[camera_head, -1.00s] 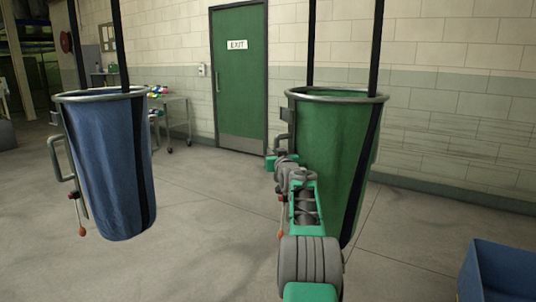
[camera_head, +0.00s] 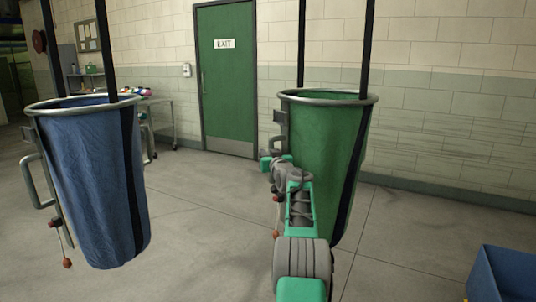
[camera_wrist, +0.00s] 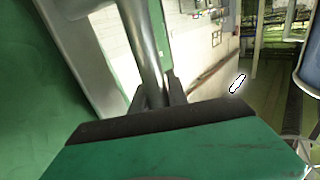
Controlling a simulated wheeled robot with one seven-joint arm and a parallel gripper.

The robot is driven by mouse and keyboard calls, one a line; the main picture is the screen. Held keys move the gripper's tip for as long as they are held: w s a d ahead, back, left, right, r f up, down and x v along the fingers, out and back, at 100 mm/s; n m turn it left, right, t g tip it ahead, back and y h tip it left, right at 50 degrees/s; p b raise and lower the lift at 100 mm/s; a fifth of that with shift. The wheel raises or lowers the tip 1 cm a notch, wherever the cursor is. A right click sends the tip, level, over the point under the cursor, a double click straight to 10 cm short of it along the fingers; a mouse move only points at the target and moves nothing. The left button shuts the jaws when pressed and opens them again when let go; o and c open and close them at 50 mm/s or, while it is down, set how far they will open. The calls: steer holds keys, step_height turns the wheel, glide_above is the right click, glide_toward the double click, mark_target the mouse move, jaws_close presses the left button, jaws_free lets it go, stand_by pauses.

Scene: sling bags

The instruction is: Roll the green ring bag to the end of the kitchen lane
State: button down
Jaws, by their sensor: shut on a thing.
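The green ring bag (camera_head: 325,160) hangs from black straps at the centre right in the head view, with a grey metal ring round its open top. Its green cloth (camera_wrist: 35,90) fills the left of the wrist view. My gripper (camera_wrist: 160,95) is shut on a grey metal bar of the bag, the handle (camera_wrist: 148,45). In the head view my arm reaches up to the bag's left side and hides part of it, and the fingers are hard to make out. A red-tipped cord hangs by the handle side.
A blue ring bag (camera_head: 90,180) with its own side handle (camera_head: 38,182) hangs to the left, clear of the green one. A blue bin (camera_head: 503,274) stands at the lower right. A cart (camera_head: 155,115) and a green exit door (camera_head: 226,80) are at the back. Floor between is open.

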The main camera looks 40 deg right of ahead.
steer(key=shift+w+a+r, duration=0.1)
steer(key=shift+w+a, duration=0.05)
steer(key=shift+a, duration=0.05)
steer(key=c, duration=1.7)
jaws_free()
steer(key=shift+o, duration=0.8)
steer(key=shift+w+a, duration=0.1)
steer(key=shift+w, duration=0.1)
steer(key=shift+o, duration=1.2)
steer(key=shift+s+d, duration=0.15)
steer(key=shift+d, duration=0.05)
steer(key=shift+f, duration=0.2)
steer(key=b+v, duration=0.1)
steer(key=v, duration=0.6)
steer(key=shift+s+a, duration=0.15)
steer(key=shift+s, duration=0.25)
